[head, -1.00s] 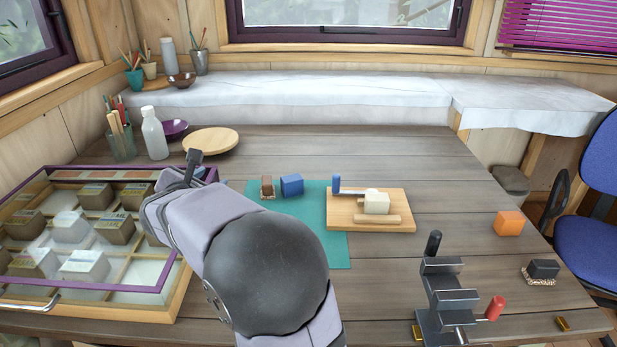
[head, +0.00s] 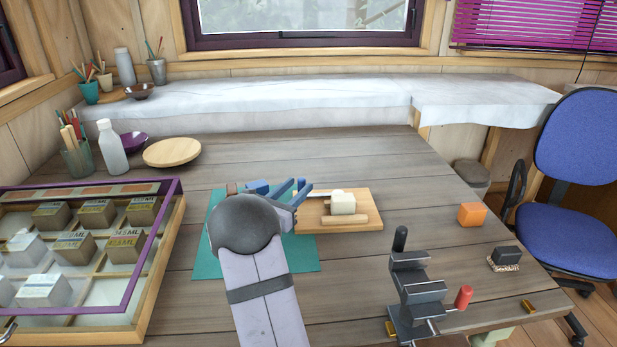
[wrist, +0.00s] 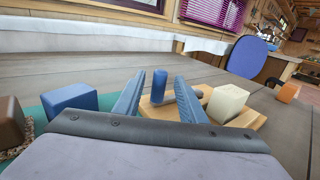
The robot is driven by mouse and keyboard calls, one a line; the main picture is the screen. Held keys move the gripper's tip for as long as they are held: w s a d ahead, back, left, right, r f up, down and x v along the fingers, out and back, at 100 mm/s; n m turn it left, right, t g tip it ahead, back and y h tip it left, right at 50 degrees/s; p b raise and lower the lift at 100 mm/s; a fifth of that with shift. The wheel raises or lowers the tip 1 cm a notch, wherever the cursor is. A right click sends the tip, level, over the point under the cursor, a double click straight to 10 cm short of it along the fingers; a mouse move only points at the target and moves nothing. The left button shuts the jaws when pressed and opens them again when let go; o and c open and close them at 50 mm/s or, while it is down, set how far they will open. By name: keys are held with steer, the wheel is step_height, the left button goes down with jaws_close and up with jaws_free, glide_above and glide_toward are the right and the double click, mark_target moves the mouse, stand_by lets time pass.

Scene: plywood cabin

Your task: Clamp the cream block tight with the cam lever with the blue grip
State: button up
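The cream block (head: 342,203) sits on a light wooden board (head: 371,204), and also shows in the wrist view (wrist: 227,103). A light wooden strip (head: 345,220) lies along the block's near side. The lever with the blue grip stands at the board's left; the upright grip (wrist: 159,84) shows in the wrist view. My gripper (wrist: 160,97) is open, one finger on either side of the grip in that picture. I see a gap on both sides of it. In the head view my gripper (head: 295,192) covers the board's left end, hiding most of the grip.
A blue block (wrist: 69,100) and a brown block (wrist: 10,122) stand left of my fingers on the teal mat (head: 305,262). A dark metal vise (head: 415,290) stands front right. An orange block (head: 471,214) lies farther right. A glass-topped case (head: 150,290) fills the left.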

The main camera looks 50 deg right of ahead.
steer(key=shift+w+d+p, duration=0.1)
steer(key=shift+w+d, duration=0.1)
steer(key=shift+d, duration=0.95)
steer(key=shift+w+d+p, duration=0.15)
steer(key=shift+d, duration=1.05)
steer(key=shift+w+d+p, duration=0.1)
steer(key=shift+w+d, duration=0.1)
steer(key=shift+d, duration=0.95)
jaws_close()
